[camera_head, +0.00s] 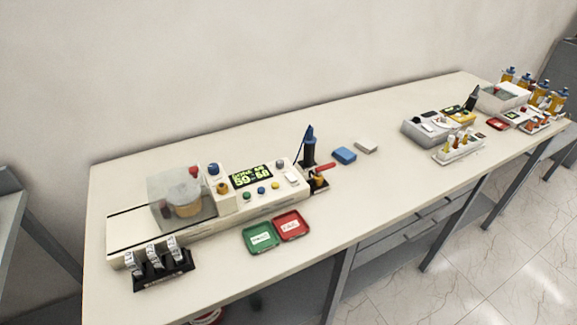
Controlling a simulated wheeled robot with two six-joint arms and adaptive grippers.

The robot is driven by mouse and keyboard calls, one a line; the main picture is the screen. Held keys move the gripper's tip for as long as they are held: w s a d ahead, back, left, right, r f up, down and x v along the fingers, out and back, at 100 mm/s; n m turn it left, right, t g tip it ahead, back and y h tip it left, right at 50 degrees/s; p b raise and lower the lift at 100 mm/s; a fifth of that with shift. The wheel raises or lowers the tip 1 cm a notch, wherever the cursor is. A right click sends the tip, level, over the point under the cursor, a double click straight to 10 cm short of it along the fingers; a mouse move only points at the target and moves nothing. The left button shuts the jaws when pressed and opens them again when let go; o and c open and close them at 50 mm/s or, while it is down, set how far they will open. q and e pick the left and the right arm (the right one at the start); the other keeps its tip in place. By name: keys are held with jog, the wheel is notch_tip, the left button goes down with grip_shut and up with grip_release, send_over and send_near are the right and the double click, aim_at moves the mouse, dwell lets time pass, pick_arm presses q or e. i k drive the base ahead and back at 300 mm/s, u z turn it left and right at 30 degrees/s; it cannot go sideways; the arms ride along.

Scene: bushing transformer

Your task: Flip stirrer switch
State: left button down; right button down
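A long off-white device (135,230) stands on the left half of the bench. A clear cover (165,190) on it encloses a round tan vessel (184,200). No part is clearly marked as the stirrer switch. Neither of my grippers is in view.
A green tray (261,248) and a red tray (301,236) lie before the device. A black rack (160,283) stands at the front left. A dark blue-topped tool (309,145) stands at the device's right. More equipment (416,133) is farther right. The bench middle (390,190) is clear.

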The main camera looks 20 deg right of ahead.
aim_at(290, 177)
jog(key=k, duration=0.4)
jog(key=u, duration=0.8)
jog(key=i, duration=0.7)
jog(key=z, duration=0.5)
